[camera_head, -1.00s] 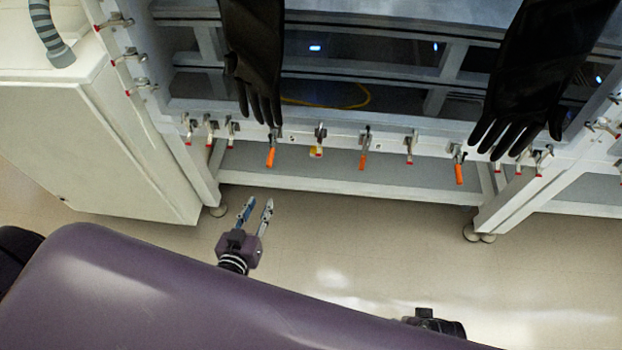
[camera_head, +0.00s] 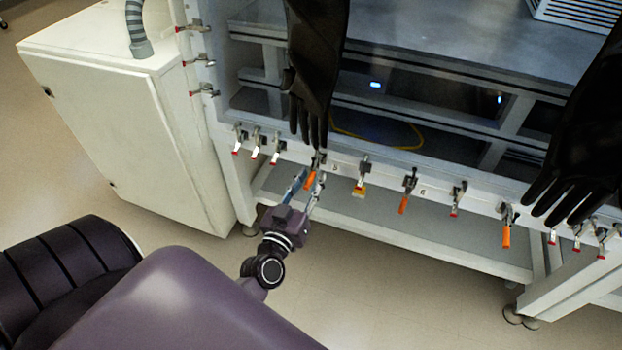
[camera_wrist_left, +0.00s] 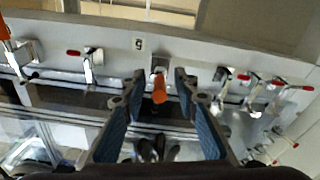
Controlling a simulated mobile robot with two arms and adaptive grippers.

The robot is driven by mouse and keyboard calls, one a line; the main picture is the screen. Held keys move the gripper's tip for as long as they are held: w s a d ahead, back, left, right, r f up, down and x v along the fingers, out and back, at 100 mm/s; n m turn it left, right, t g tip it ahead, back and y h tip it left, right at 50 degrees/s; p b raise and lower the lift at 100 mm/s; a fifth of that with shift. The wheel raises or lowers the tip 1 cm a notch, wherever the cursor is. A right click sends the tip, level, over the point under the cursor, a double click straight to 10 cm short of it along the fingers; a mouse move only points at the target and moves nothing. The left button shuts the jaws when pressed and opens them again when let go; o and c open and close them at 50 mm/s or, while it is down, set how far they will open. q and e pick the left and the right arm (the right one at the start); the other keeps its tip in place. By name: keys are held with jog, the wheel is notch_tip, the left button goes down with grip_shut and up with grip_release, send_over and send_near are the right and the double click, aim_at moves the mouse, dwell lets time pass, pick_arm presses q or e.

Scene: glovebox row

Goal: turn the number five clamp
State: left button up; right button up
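An orange-handled toggle clamp (camera_head: 310,181) sits on the white front rail, below the hanging left glove. A small number plate (camera_head: 334,168) is just to its right; it looks like a 5. In the left wrist view the plate (camera_wrist_left: 138,44) is left of the orange handle (camera_wrist_left: 159,91). My left gripper (camera_head: 305,184) is open, its two fingers on either side of the handle. In the wrist view the fingertips (camera_wrist_left: 160,82) flank the handle with gaps on both sides. The clamp's base is partly hidden in the head view. My right gripper is not in view.
More clamps line the rail: a yellow-tagged one (camera_head: 360,178), an orange one (camera_head: 406,197) and red-tipped ones (camera_head: 457,200). Black gloves (camera_head: 316,60) hang in front of the rail. A white cabinet (camera_head: 135,130) stands at left. The floor below is clear.

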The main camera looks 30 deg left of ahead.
pick_arm(q)
jog(key=shift+w, duration=0.25)
grip_shut()
dwell(0.3)
